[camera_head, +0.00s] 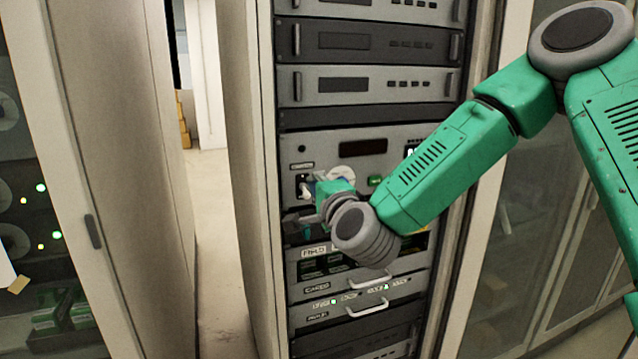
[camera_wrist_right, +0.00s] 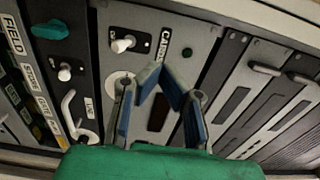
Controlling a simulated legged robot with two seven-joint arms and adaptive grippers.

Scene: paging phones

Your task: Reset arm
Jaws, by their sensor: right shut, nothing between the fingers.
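My right arm (camera_head: 440,165) is green with grey joints. It reaches in from the upper right across the equipment rack. My right gripper (camera_head: 305,213) is in front of the rack's middle panel (camera_head: 312,145). In the right wrist view, the fingers of my right gripper (camera_wrist_right: 160,72) are blue-grey, their tips come together, and nothing is held. Behind them is the grey panel with a white toggle switch (camera_wrist_right: 123,45) and a dark display (camera_wrist_right: 158,112). Contact between the fingers and the panel cannot be told. My left gripper is not in view.
Below the gripper, two drawers have metal handles (camera_head: 368,309). In the wrist view, a green knob (camera_wrist_right: 50,30), a second toggle (camera_wrist_right: 66,72) and a hooked white handle (camera_wrist_right: 70,105) are at left. Cabinets flank the rack. A narrow gap with bare floor (camera_head: 215,250) lies left of it.

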